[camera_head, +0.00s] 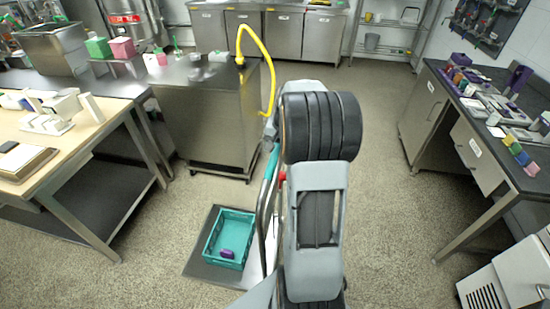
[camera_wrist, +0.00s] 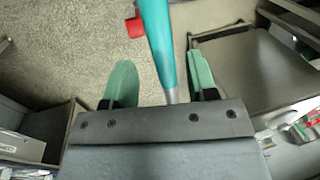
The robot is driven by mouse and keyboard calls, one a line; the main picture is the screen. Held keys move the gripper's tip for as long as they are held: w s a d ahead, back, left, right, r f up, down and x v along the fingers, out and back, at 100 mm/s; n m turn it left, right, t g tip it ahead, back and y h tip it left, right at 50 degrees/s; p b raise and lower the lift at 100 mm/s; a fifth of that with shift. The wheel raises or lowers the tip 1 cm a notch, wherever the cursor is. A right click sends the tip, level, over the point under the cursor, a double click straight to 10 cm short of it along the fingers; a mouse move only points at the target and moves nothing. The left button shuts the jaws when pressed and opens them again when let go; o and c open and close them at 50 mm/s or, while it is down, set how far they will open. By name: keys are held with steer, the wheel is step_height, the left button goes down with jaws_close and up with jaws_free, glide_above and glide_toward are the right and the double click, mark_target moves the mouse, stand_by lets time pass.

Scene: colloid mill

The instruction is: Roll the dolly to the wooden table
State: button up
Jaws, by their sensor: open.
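The dolly (camera_head: 220,278) is a flat grey platform on the floor left of my arm, with an upright metal handle that has a teal grip (camera_head: 271,163). A teal crate (camera_head: 210,243) with a small purple item (camera_head: 227,254) in it sits on the platform. The wooden table (camera_head: 72,145) stands at the left, with floor between it and the dolly. In the wrist view my gripper (camera_wrist: 162,84) is open, its two green fingers apart on either side of the handle bar (camera_wrist: 158,38). In the head view my arm hides the gripper.
A steel cabinet (camera_head: 208,128) with a yellow hose (camera_head: 262,48) stands behind the dolly. A bench (camera_head: 480,125) with coloured blocks is at the right, a white machine (camera_head: 508,275) at the lower right. Speckled floor is clear between table and dolly.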

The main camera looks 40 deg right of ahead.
mark_target(274, 159)
steer(key=shift+w+a+f, duration=0.15)
steer(key=shift+f, duration=0.8)
steer(key=shift+w+a+f, duration=0.1)
steer(key=shift+f, duration=0.8)
steer(key=shift+w+a+f, duration=0.15)
steer(key=shift+f, duration=0.8)
jaws_close()
